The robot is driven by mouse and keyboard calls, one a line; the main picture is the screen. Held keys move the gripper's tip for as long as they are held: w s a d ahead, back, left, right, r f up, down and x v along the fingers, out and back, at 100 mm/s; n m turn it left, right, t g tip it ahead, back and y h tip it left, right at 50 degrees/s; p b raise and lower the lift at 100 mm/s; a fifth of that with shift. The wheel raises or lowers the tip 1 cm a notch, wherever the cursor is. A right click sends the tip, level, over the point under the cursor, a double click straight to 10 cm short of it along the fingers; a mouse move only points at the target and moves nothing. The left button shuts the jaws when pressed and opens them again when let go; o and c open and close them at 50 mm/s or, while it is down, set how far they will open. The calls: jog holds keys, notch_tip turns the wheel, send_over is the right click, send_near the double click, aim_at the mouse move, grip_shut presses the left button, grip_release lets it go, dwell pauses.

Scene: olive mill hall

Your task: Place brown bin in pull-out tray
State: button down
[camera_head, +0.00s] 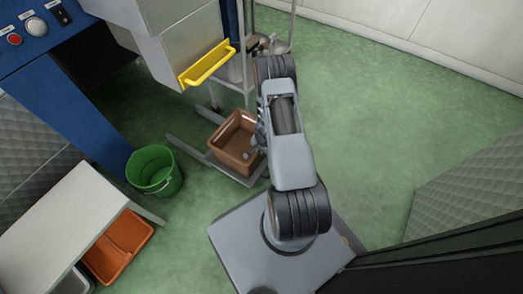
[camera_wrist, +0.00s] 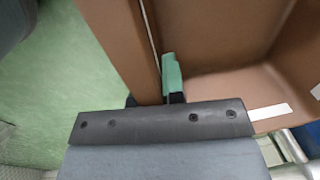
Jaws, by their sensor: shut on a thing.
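The brown bin (camera_head: 228,131) is open-topped and sits in the middle of the head view, close to upright. My gripper (camera_head: 256,146) is at its right side. In the wrist view my gripper (camera_wrist: 160,85) is shut on a wall of the brown bin (camera_wrist: 215,35), with one teal fingertip inside it; the other fingertip is mostly hidden. A low grey frame (camera_head: 198,158), which may be the pull-out tray, extends under the bin from below the machine. I cannot tell whether the bin touches it.
A yellow handle (camera_head: 208,64) juts from the grey machine housing behind the bin. A green bucket (camera_head: 154,170) stands left on the floor. A white table (camera_head: 70,215) with an orange crate (camera_head: 120,246) below it is at lower left. The green floor at right is clear.

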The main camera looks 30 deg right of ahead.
jog(key=shift+f, duration=0.2)
jog(key=c, duration=1.2)
grip_release()
jog(key=shift+r, duration=0.15)
jog(key=r+p, duration=0.2)
jog(key=r, duration=0.2)
jog(key=s+r+p, duration=0.1)
jog(key=r+p, duration=0.1)
jog(key=r, duration=0.2)
jog(key=r+p, duration=0.3)
jog(key=r, duration=0.1)
jog(key=shift+s+d, duration=0.15)
jog(key=shift+d, duration=0.15)
